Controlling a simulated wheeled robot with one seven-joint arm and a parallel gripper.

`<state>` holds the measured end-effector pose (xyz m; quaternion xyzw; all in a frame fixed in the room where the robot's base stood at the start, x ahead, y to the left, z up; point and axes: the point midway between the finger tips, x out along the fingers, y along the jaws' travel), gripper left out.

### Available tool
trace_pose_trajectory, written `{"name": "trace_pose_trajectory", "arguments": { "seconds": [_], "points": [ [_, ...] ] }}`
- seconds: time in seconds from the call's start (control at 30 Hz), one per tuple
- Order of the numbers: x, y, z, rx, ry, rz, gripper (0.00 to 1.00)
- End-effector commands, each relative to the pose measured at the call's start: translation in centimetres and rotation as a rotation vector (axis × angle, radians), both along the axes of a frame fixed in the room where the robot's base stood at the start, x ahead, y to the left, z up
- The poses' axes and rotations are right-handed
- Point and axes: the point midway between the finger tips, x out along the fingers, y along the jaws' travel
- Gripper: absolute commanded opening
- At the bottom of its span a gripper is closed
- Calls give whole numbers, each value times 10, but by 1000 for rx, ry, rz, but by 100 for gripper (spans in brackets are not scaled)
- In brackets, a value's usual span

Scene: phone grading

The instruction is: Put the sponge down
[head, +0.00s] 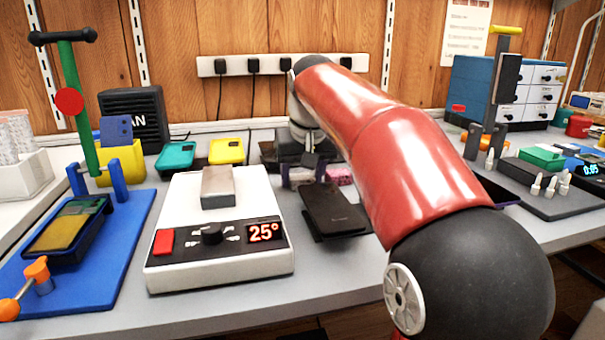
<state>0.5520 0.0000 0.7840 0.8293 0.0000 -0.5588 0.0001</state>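A small pink block (340,175), which looks like the sponge, shows low between the phone stand and my red arm, towards the back of the bench. My arm reaches away from the camera and bends down at the back. What looks like my gripper (303,172) is a dark and grey shape just left of the pink block. Its fingertips are too small and too dark to make out. I cannot tell whether the gripper touches or holds the pink block, or whether the block rests on the bench.
A white hot plate (178,240) reading 25° carries a grey metal block (218,187). A dark phone (333,210) lies on a stand right of it. A blue press (110,255) stands left. Teal (175,156) and yellow (226,151) cases stand behind. The front bench strip is clear.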

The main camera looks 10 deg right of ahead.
Motion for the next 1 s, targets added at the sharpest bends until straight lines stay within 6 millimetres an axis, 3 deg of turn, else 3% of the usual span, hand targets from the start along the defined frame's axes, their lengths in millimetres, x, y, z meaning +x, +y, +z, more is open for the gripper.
{"name": "trace_pose_trajectory", "arguments": {
  "seconds": [0.1,0.47,1.0],
  "points": [
    [0,0,0,0,1,0,66],
    [-1,0,8,0,0,0,66],
    [-39,0,103,0,-1,0,66]
  ]
}}
